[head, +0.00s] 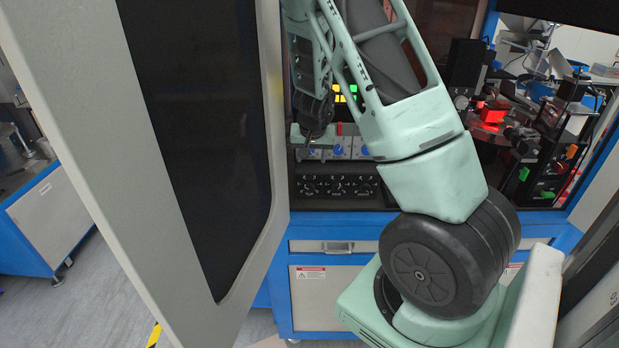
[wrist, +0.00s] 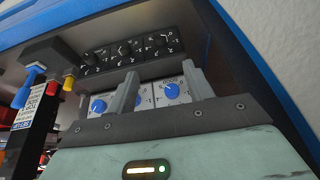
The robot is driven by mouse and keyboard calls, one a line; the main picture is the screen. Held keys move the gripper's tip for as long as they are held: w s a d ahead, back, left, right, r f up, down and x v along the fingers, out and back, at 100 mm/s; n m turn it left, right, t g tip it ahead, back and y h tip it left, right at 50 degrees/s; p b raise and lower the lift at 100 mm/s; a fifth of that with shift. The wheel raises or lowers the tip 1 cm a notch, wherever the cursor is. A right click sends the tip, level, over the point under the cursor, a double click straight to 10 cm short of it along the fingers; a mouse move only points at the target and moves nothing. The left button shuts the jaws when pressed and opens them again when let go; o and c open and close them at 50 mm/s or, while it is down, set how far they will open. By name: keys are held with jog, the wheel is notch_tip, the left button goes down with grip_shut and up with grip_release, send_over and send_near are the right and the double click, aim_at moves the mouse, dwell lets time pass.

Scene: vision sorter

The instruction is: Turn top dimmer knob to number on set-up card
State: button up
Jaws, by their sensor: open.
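My gripper (wrist: 158,84) is open in the wrist view, its two grey fingers apart with nothing between them. Beyond the fingers is a pale panel with blue knobs: a left blue knob (wrist: 98,106) and a right blue knob (wrist: 171,91), the latter seen between the fingers. Another between them is mostly hidden by a finger. In the head view the blue knobs sit in a row, including a middle blue knob (head: 338,151) and a right blue knob (head: 365,150). I cannot tell which is the top dimmer knob.
A black panel with several white-marked dials (head: 335,186) lies below the blue knobs in the head view. A large open grey door (head: 195,120) stands left. A red-lit fixture (head: 492,115) stands at right.

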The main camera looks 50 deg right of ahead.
aim_at(310, 187)
jog(key=b+x, duration=0.1)
jog(key=x, duration=1.6)
jog(key=shift+w+f+b, duration=0.1)
jog(key=shift+f+b, duration=0.05)
jog(key=shift+b, duration=0.15)
jog(key=c, duration=1)
